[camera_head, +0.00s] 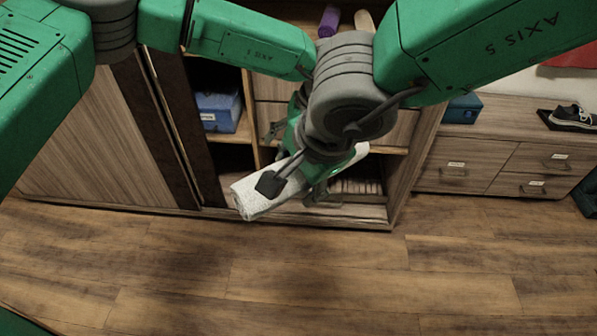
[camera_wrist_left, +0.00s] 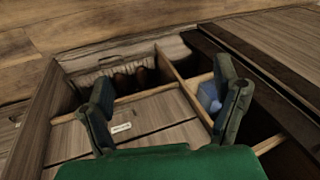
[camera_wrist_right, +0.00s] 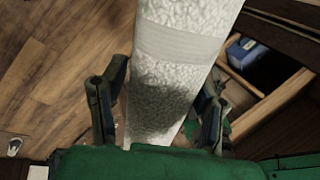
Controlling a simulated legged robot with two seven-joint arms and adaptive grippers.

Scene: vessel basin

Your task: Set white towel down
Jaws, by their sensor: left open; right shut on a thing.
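The white towel (camera_head: 250,196) is a rolled, textured length held at a slant in front of the open cabinet in the head view. My right gripper (camera_head: 297,187) is shut on it near its middle. In the right wrist view the towel (camera_wrist_right: 180,45) runs between the two fingers and out toward the top. My left gripper (camera_wrist_left: 163,75) is open and empty in the left wrist view, facing the cabinet's compartments. In the head view it is mostly hidden behind the right arm.
The open cabinet (camera_head: 391,180) has shelves, drawers and a low compartment. A blue box (camera_head: 218,110) sits on a left shelf. A purple roll (camera_head: 329,20) lies on top. A drawer unit (camera_head: 500,160) with a shoe (camera_head: 572,117) stands right. The wooden floor (camera_head: 300,280) in front is clear.

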